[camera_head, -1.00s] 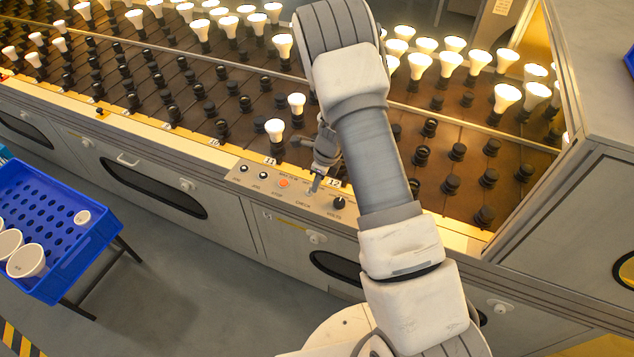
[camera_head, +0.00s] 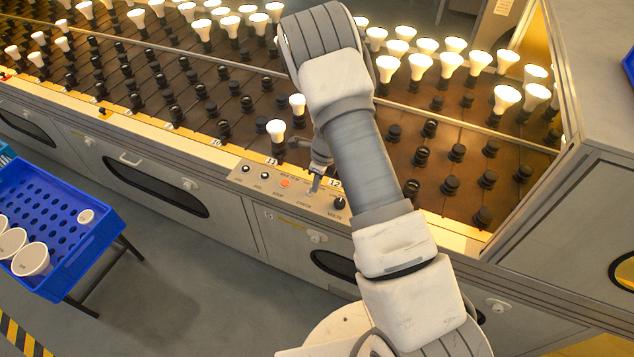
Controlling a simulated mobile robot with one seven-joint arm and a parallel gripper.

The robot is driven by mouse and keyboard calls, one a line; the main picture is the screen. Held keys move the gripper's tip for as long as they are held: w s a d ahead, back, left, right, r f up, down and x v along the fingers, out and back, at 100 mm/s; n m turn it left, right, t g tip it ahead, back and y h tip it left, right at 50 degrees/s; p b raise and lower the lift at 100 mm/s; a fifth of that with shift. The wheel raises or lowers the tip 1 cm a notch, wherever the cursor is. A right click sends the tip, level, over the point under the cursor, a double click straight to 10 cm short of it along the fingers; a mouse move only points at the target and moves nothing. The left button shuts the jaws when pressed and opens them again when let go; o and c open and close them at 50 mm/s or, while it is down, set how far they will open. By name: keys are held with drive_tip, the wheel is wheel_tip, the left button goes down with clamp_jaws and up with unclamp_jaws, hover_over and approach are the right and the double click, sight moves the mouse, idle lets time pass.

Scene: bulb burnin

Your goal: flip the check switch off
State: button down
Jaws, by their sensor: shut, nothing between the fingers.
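The control panel (camera_head: 262,192) is a grey plate on the front edge of the bench. It carries small black knobs at the left, an orange button (camera_head: 285,183) labelled STOP, a CHECK label below the middle, and a larger black VOLTS knob (camera_head: 340,203) at the right. My gripper (camera_head: 315,185) is shut and empty, with its tips down at the panel just above the CHECK label, between the orange button and the black knob. The check switch itself is hidden or too small to tell behind the fingertips, so I cannot tell its position or whether I touch it.
Rows of black sockets cover the sloping bench, many with lit bulbs. Two lit bulbs (camera_head: 275,130) stand close behind my gripper. A blue crate (camera_head: 95,245) with white bulbs is at the left. A grey cabinet (camera_head: 590,200) stands at the right. The floor in front is clear.

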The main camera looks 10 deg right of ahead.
drive_tip(key=shift+w+a+r+h+p, duration=0.15)
drive_tip(key=shift+h+p, duration=0.15)
drive_tip(key=shift+p, duration=0.55)
idle(0.5)
drive_tip(key=shift+w+a+p, duration=0.2)
drive_tip(key=shift+a+p, duration=0.1)
drive_tip(key=shift+p, duration=0.4)
drive_tip(key=shift+w+a, duration=0.1)
drive_tip(key=shift+a, duration=0.05)
drive_tip(key=shift+r+p, duration=0.6)
drive_tip(key=shift+r, duration=0.25)
drive_tip(key=shift+r, duration=0.1)
